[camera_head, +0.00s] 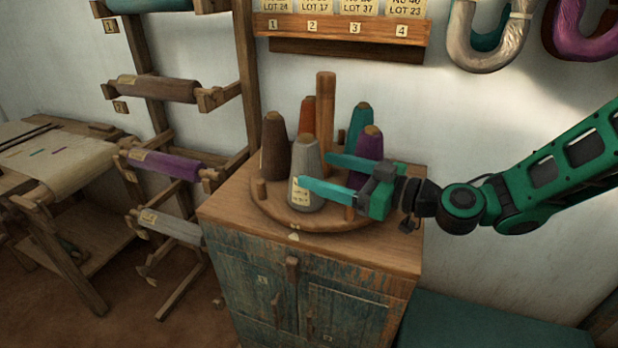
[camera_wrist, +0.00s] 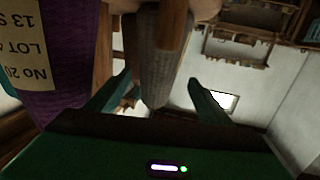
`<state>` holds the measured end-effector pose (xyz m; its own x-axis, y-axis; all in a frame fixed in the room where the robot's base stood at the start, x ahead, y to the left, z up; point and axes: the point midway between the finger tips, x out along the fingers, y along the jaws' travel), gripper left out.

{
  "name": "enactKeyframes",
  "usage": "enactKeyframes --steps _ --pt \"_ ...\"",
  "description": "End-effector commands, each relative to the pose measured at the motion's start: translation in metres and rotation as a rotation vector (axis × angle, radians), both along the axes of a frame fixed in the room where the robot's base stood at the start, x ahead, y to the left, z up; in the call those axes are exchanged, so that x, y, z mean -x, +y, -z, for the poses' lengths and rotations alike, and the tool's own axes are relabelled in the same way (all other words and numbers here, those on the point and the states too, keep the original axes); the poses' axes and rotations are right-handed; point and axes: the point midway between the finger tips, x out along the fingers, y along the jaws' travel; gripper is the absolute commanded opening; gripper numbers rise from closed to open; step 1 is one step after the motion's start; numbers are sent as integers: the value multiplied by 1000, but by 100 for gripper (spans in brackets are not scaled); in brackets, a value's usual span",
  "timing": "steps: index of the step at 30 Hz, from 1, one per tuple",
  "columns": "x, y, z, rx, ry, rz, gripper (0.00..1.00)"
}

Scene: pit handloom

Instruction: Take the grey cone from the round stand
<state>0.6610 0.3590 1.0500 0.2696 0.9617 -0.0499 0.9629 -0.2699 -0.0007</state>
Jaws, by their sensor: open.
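The grey cone (camera_head: 306,160) stands upright near the front of the round wooden stand (camera_head: 330,218), with a pale label low on its side. My gripper (camera_head: 315,172) reaches in from the right with its jaws open. The near finger crosses in front of the cone's lower part, and the far finger lies behind and to its right. In the wrist view the grey cone (camera_wrist: 165,55) shows between the two spread fingers (camera_wrist: 160,88), with a visible gap on each side.
Close by on the stand are a purple cone (camera_head: 369,143), a teal cone (camera_head: 360,119), a brown cone (camera_head: 274,150), an orange cone (camera_head: 307,116) and a tall centre post (camera_head: 325,100). The labelled purple cone (camera_wrist: 62,60) is near my gripper. The stand tops a wooden cabinet (camera_head: 290,290).

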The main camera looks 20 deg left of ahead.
Motion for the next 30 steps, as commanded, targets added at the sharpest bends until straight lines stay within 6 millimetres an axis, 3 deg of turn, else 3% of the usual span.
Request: enactKeyframes --steps 12,21,23,27,30 --pt "-18 44 4 0 -1 -2 73" --pt "-20 48 4 1 0 0 73" --pt "-20 48 4 1 0 0 62" --pt "-20 48 4 1 0 0 28" --pt "-20 48 4 0 0 0 24"
